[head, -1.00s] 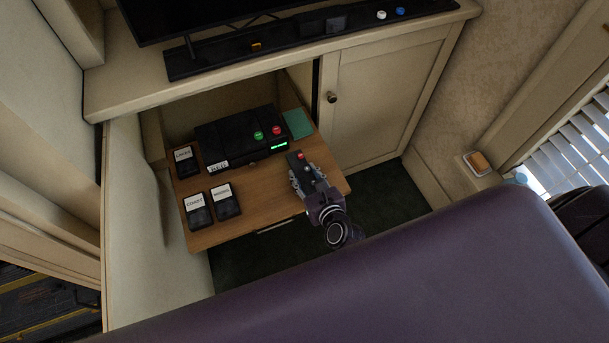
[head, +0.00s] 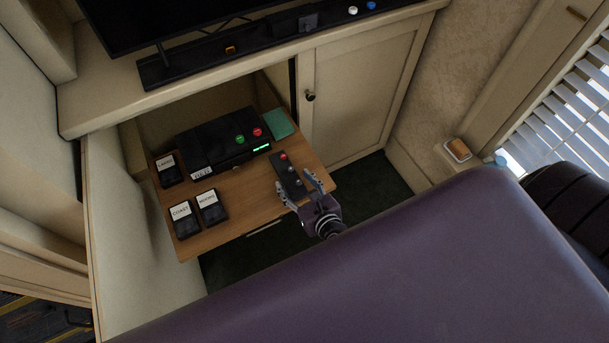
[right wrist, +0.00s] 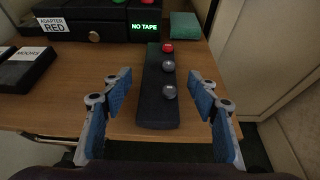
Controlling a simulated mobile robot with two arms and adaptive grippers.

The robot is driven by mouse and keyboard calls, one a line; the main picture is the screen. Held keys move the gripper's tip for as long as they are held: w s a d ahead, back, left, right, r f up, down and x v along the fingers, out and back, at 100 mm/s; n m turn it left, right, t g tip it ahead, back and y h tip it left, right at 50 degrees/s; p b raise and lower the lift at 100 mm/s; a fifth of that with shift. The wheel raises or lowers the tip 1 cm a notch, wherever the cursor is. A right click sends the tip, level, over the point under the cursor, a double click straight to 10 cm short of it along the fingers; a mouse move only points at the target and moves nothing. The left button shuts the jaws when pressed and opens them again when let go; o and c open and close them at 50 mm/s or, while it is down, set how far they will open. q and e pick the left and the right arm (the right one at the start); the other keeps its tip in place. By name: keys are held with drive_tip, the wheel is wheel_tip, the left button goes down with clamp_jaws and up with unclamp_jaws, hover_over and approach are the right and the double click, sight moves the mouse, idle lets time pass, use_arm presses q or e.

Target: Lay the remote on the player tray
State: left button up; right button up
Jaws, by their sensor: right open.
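The remote (head: 288,173) is a slim black bar with one red and two grey buttons. It lies on the wooden player tray (head: 232,208), right of the black player (head: 217,148). In the right wrist view the remote (right wrist: 157,104) points away from me, flat on the wood of the tray (right wrist: 95,113). My right gripper (head: 296,184) is open at its near end. In the wrist view its blue-padded fingers stand either side of the remote, with a gap on both sides. My left gripper is not in view.
Black tapes labelled COAST (head: 185,221) and MOORS (head: 211,206), and a third (head: 168,171), lie on the tray's left part. A green item (head: 279,123) lies behind the remote. A cabinet door (head: 356,98) stands right. A purple padded surface (head: 380,265) fills the foreground.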

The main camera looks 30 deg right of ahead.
drive_tip(key=v, duration=0.7)
drive_tip(key=shift+s, duration=0.2)
drive_tip(key=s+a+f+n+g, duration=0.1)
drive_tip(key=s+f+n+g, duration=0.1)
drive_tip(key=s+f+n, duration=0.35)
drive_tip(key=s+a+f+n+g+y, duration=0.1)
drive_tip(key=s+f+n+g, duration=0.1)
drive_tip(key=f+n, duration=0.55)
drive_tip(key=s+a+f+n+g, duration=0.1)
drive_tip(key=s+f+n, duration=0.25)
drive_tip(key=f, duration=0.45)
drive_tip(key=s+d+f+n+g, duration=0.3)
drive_tip(key=s+f+n, duration=0.4)
drive_tip(key=s+n, duration=0.3)
drive_tip(key=s+d+f+n+g+h, duration=0.1)
drive_tip(key=s+d+f+n+g, duration=0.3)
drive_tip(key=s+f+n, duration=0.3)
drive_tip(key=s+d+n, duration=0.1)
drive_tip(key=s+n, duration=0.3)
drive_tip(key=shift+d+f+n, duration=0.15)
drive_tip(key=shift+f+n, duration=0.05)
drive_tip(key=shift+n, duration=0.15)
